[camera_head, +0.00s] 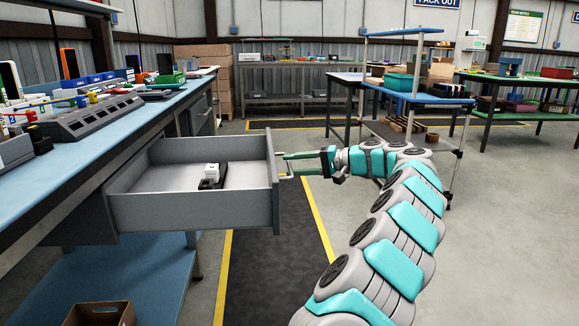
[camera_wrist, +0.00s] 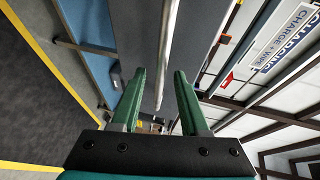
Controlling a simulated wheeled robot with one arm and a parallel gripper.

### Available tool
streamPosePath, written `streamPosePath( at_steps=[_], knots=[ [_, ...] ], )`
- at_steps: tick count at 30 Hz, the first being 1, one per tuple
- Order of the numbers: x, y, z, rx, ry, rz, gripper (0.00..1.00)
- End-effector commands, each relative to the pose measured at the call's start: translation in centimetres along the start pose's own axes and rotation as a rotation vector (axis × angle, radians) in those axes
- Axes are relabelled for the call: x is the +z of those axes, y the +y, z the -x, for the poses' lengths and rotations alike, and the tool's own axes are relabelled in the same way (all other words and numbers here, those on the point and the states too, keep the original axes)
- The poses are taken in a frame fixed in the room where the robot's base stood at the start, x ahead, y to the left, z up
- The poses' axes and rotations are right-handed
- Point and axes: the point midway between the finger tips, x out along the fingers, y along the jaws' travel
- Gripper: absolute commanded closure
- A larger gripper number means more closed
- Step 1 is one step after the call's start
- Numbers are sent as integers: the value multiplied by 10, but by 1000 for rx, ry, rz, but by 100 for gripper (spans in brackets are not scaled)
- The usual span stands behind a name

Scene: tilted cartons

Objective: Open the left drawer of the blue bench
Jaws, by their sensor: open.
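The blue bench (camera_head: 75,165) runs along the left in the head view. Its grey drawer (camera_head: 190,212) is pulled well out, showing its inside. A small black and white device (camera_head: 211,177) lies in the drawer. My gripper (camera_head: 288,164) is at the drawer's handle (camera_head: 284,176), in front of the drawer face. In the wrist view, my two green fingers (camera_wrist: 158,78) are spread apart, with the pale handle bar (camera_wrist: 166,45) running between them. I cannot tell whether a finger touches the bar.
A blue lower shelf (camera_head: 125,275) with a brown carton (camera_head: 100,313) lies below the drawer. Yellow-edged dark matting (camera_head: 265,270) covers the floor beneath. A blue-topped cart (camera_head: 430,98) and a green-framed table (camera_head: 520,84) stand at the back right. Open floor lies at right.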

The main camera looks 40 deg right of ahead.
Motion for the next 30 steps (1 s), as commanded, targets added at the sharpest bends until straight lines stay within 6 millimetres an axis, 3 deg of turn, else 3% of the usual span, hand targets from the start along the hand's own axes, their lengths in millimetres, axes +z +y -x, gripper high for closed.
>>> streamPosePath(
  at_steps=[7,12,30],
  knots=[
    [0,1,41,0,2,-1,55],
    [0,2,58,2,0,-2,55],
    [1,1,60,0,-2,-1,55]
  ],
)
